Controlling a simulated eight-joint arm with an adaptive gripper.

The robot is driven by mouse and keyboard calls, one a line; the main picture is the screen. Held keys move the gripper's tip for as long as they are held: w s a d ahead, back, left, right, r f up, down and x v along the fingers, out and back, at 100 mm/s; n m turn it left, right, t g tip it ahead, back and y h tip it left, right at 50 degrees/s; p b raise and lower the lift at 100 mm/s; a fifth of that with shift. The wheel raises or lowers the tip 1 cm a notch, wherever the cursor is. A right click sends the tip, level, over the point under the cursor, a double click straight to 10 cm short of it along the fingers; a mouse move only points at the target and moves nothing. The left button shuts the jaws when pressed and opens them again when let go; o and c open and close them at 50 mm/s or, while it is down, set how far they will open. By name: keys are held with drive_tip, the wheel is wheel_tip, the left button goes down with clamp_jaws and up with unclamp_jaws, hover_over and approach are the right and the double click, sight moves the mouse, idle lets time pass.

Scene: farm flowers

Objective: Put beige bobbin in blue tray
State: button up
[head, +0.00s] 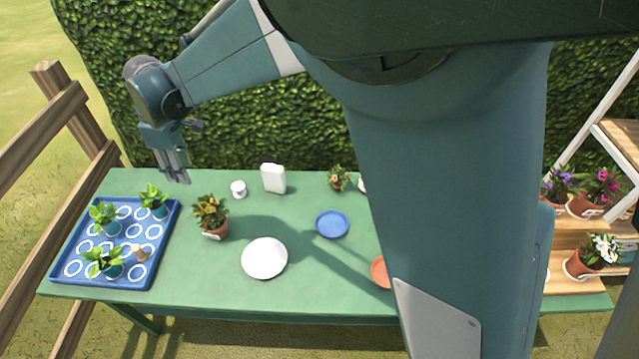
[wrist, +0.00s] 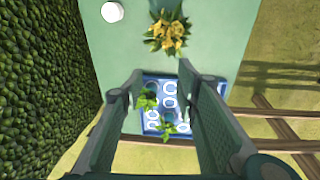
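The blue tray (head: 62,262) lies at the left end of the green table, with rows of white rings inside. It also shows in the wrist view (wrist: 185,88), partly behind my fingers. A small beige-brown piece, apparently the beige bobbin (head: 141,253), sits in the tray's right part, beside a potted green plant; it looks tilted. I cannot make it out in the wrist view. My gripper (head: 178,178) hangs above the table's back left part, well apart from the tray. In the wrist view my gripper (wrist: 160,75) has its fingers spread, with nothing between them.
Several green plants (head: 104,262) stand in the tray. A yellow-flowered pot (head: 211,215) stands right of it. A white cup-like piece (head: 238,189), white box (head: 273,178), white plate (head: 264,258) and blue saucer (head: 332,224) are on the table. A hedge (head: 230,110) rises behind.

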drive_tip(key=d+r+m+t, duration=0.1)
drive_tip(key=d+r+m, duration=0.25)
drive_tip(key=d, duration=0.85)
drive_tip(key=d+r+m+t, duration=0.15)
drive_tip(key=d+r, duration=0.35)
drive_tip(key=d, duration=0.6)
drive_tip(key=d+r+m, duration=0.3)
drive_tip(key=d+r, duration=0.1)
drive_tip(key=d, duration=0.8)
drive_tip(key=s+d+f+m+t, duration=0.2)
drive_tip(key=s+d+m, duration=0.3)
drive_tip(key=s+d, duration=0.4)
drive_tip(key=s+d+f+m+t+h, duration=0.1)
drive_tip(key=s+d+m, duration=0.4)
drive_tip(key=d, duration=1.3)
drive_tip(key=s, duration=0.3)
drive_tip(key=shift+s+d+f+t, duration=0.25)
drive_tip(key=shift+s+f+t, duration=0.1)
drive_tip(key=shift+s+f, duration=0.05)
